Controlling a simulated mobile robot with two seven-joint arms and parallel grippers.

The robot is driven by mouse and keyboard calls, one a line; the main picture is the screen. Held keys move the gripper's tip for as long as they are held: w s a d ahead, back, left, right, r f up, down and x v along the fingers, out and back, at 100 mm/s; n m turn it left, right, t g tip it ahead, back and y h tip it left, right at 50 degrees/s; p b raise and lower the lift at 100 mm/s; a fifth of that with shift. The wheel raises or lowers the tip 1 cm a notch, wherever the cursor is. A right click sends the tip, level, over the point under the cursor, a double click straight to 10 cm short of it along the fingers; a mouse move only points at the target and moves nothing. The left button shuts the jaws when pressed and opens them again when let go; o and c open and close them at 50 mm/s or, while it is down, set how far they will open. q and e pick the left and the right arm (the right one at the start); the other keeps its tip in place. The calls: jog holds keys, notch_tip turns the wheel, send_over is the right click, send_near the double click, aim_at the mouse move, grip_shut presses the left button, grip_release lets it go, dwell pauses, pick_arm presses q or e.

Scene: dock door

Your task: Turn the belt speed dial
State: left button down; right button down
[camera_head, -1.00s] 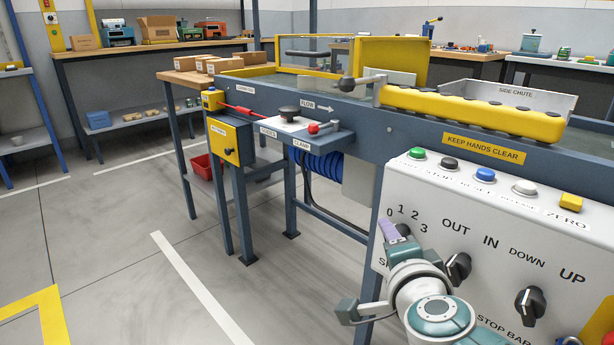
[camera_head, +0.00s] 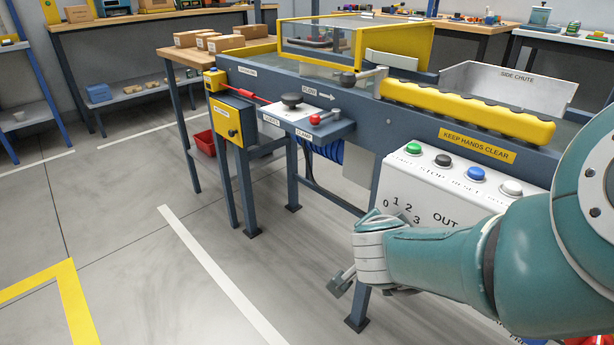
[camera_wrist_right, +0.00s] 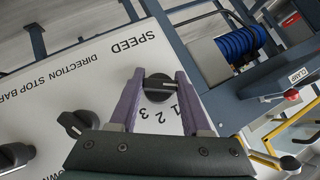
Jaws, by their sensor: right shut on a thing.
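The black belt speed dial (camera_wrist_right: 158,87) is on the white control panel, beside the word SPEED, in the right wrist view. My right gripper (camera_wrist_right: 160,77) has its two purple fingers on either side of the dial and is shut on it. The dial's white mark points right in that view, past the 1; the numbers 1, 2 and 3 show beside it, and the 0 is not visible there. In the head view my right arm covers the dial and much of the panel (camera_head: 400,178). My left gripper is not in view.
Two more black knobs, the direction knob (camera_wrist_right: 76,123) and another (camera_wrist_right: 14,157), sit near the fingers. Green (camera_head: 413,148), black, blue and white buttons line the panel top. The conveyor (camera_head: 350,105) stands behind, with a clamp shelf (camera_head: 325,130).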

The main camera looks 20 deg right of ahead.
jog(key=shift+f, duration=0.1)
dwell(0.3)
jog(key=shift+c, duration=1.8)
grip_release()
jog(key=shift+s+a+r+p, duration=0.1)
jog(key=shift+s+r+p, duration=0.05)
jog(key=shift+r+p, duration=0.35)
jog(key=p+v, duration=0.9)
jog(key=shift+s+a+f, duration=0.1)
jog(key=shift+f, duration=0.05)
